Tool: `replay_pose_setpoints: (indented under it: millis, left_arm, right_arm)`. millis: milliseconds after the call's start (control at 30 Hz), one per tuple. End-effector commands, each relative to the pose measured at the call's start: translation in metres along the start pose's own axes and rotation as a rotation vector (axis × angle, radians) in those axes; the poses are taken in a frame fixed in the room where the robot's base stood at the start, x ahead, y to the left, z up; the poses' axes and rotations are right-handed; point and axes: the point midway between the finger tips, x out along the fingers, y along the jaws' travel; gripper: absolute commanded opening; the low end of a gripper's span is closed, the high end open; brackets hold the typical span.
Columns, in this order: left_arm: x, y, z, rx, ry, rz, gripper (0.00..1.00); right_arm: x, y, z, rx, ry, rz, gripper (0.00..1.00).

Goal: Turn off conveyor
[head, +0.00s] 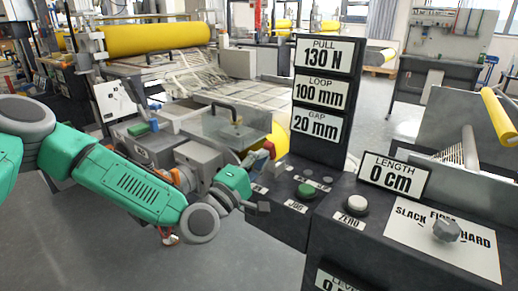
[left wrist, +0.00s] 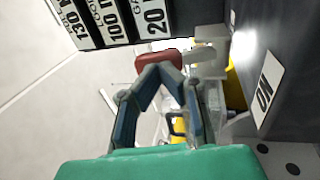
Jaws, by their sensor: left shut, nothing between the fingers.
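My left gripper (head: 260,158) reaches in from the left to the side of the dark control console (head: 340,222). In the left wrist view its blue-grey fingers (left wrist: 160,70) meet at their tips, shut and empty. A red lever handle (head: 269,148) is right at the fingertips. The red handle also shows in the left wrist view (left wrist: 150,61), just behind the tips, with a pale stem to its right. I cannot tell whether the fingers touch it. A white ON label (left wrist: 265,90) is on the dark panel to the right. My right gripper is not in view.
A tall sign panel (head: 322,92) reads PULL, LOOP and GAP. The console top holds a white ZERO button (head: 357,203), a green button (head: 306,191), a LENGTH display (head: 395,177) and a grey knob (head: 446,230). A yellow roll (head: 155,38) is at the back left.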

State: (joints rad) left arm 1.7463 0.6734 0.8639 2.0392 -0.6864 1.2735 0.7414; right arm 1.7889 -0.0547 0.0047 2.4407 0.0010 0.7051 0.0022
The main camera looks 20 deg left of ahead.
Motion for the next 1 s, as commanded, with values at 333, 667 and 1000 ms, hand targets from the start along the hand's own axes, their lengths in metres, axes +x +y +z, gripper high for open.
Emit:
replay_pose_setpoints:
  millis: [333,667,1000]
  left_arm:
    - [0.028,0.019,0.0,0.003,-0.001,-0.33,0.0]
    - [0.047,0.013,0.0,0.002,0.0,-0.604,0.0]
    - [0.056,0.003,0.0,0.0,0.001,-0.677,0.0]
  right_arm:
    - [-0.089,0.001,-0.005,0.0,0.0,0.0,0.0]
    - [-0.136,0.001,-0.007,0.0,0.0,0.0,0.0]
    - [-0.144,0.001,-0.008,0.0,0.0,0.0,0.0]
